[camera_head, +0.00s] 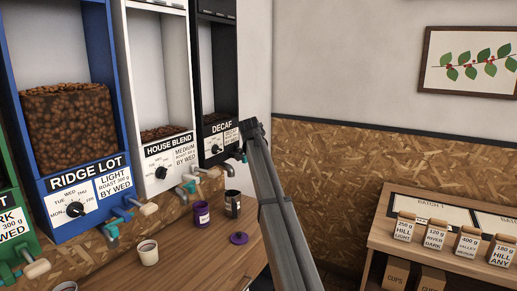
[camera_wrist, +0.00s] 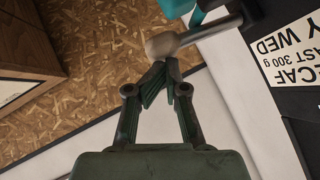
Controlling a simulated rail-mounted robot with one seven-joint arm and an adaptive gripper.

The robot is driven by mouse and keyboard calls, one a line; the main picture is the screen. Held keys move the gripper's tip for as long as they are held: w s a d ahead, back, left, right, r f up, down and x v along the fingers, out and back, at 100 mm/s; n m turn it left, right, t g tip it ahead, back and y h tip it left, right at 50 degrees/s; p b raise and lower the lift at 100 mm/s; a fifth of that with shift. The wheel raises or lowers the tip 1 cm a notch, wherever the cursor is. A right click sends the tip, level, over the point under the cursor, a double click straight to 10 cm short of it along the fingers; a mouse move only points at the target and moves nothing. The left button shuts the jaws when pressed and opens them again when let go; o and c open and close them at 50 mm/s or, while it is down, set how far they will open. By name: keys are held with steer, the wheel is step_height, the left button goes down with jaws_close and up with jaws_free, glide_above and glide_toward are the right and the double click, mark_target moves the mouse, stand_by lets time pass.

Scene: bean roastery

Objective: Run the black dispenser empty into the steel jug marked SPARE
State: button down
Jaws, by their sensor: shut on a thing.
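The black dispenser (camera_head: 221,125) marked DECAF stands at the right end of the dispenser row, with a low layer of dark beans behind its window. Its label and the tap lever with a pale round knob (camera_wrist: 160,45) fill part of the wrist view. My gripper (camera_wrist: 166,72) has its fingertips together at the lever's knob, shut on it; in the head view my arm partly hides this spot. A dark metallic jug (camera_head: 233,205) stands on the counter below the black dispenser's spout (camera_head: 229,171). Its marking is too small to read, and its inside cannot be made out.
A purple container (camera_head: 201,214) stands left of the jug, and a purple lid (camera_head: 238,239) lies in front. A white cup (camera_head: 148,253) stands further left. White (camera_head: 160,140) and blue (camera_head: 68,120) dispensers are alongside.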

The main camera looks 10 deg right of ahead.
steer(key=shift+s+a+f, duration=0.15)
steer(key=shift+a+f, duration=0.1)
steer(key=shift+f, duration=0.4)
steer(key=shift+s+a+f, duration=0.15)
steer(key=shift+a+f, duration=0.1)
steer(key=shift+f, duration=0.35)
step_height(320, 180, up, 6)
steer(key=shift+w+d+f+p, duration=0.1)
steer(key=shift+w+f+p, duration=0.1)
steer(key=shift+p, duration=0.65)
steer(key=s+a+r+b, duration=0.2)
steer(key=s+r, duration=0.3)
steer(key=r, duration=0.3)
steer(key=shift+s+a, duration=0.4)
steer(key=shift+a, duration=0.2)
